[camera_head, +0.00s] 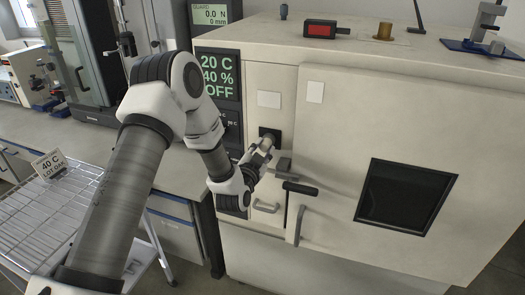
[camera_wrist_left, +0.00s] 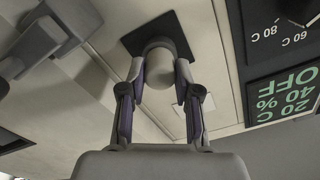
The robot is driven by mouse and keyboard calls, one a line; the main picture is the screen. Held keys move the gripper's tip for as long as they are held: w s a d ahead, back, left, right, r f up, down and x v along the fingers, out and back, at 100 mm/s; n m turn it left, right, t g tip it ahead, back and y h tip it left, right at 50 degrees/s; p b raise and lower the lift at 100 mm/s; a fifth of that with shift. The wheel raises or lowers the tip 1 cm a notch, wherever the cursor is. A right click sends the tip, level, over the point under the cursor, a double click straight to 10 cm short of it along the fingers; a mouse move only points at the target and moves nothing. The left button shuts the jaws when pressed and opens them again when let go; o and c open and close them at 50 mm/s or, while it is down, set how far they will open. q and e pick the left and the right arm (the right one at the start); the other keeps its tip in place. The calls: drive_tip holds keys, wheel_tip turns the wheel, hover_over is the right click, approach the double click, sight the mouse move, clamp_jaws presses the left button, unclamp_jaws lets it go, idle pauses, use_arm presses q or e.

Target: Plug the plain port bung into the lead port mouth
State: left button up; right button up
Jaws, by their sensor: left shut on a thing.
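The lead port mouth has a dark square plate (camera_head: 264,131) on the front of the cream chamber, left of its door. The plate also shows in the left wrist view (camera_wrist_left: 183,42). My left gripper (camera_head: 267,143) is at the plate. In the left wrist view my left gripper (camera_wrist_left: 158,82) has both fingers closed around the plain port bung (camera_wrist_left: 159,70), a pale, rounded plug. The bung lines up with the plate and covers its middle, so the mouth opening is hidden. I cannot tell how deep the bung sits. My right gripper is not in view.
The chamber door (camera_head: 330,130) has a dark window (camera_head: 405,196). A dark-tipped door handle (camera_head: 300,188) juts out just below right of my left gripper. A display panel (camera_head: 218,75) is to the left. A wire rack trolley (camera_head: 45,215) stands at lower left.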

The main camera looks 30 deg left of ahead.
use_arm(q)
drive_tip(key=shift+w, duration=0.1)
clamp_jaws()
drive_tip(key=o, duration=1.2)
unclamp_jaws()
drive_tip(key=shift+c, duration=0.2)
